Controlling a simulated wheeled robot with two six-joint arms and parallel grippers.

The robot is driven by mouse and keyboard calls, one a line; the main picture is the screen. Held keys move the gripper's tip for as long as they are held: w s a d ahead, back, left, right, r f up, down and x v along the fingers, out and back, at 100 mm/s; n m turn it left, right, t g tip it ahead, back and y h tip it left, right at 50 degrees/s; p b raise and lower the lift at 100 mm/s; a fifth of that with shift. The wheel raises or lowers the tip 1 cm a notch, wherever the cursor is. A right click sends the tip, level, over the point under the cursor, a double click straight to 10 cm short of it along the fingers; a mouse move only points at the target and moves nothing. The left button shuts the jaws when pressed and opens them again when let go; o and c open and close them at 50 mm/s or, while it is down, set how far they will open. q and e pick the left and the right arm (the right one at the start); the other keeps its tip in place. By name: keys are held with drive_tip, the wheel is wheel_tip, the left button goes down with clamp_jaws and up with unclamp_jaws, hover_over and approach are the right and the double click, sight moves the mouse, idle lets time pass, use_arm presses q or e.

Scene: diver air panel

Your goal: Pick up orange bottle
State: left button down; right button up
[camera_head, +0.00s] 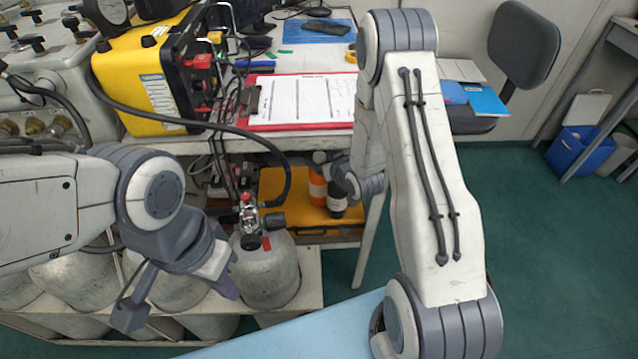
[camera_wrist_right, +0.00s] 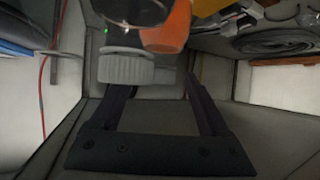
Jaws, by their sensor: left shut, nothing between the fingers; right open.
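The orange bottle (camera_head: 317,188) stands in the shelf space under the table, beside a dark bottle (camera_head: 338,200) with a pale label. In the right wrist view the orange bottle (camera_wrist_right: 168,32) is at the top, beyond the fingertips, with dark glassy roundness (camera_wrist_right: 135,10) to its left. My right gripper (camera_wrist_right: 155,88) is open, with nothing visibly held. In the head view it is mostly hidden by its own arm near the bottles. My left gripper (camera_head: 226,290) is shut and empty, in front of the grey cylinders, well left of the orange bottle.
A grey ribbed part (camera_wrist_right: 125,68) lies just past the right fingertips. The tabletop above carries a red clipboard (camera_head: 300,100) and yellow panel box (camera_head: 140,85).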

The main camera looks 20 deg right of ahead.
drive_tip(key=shift+x, duration=1)
clamp_jaws()
drive_tip(key=shift+r, duration=0.15)
idle(0.5)
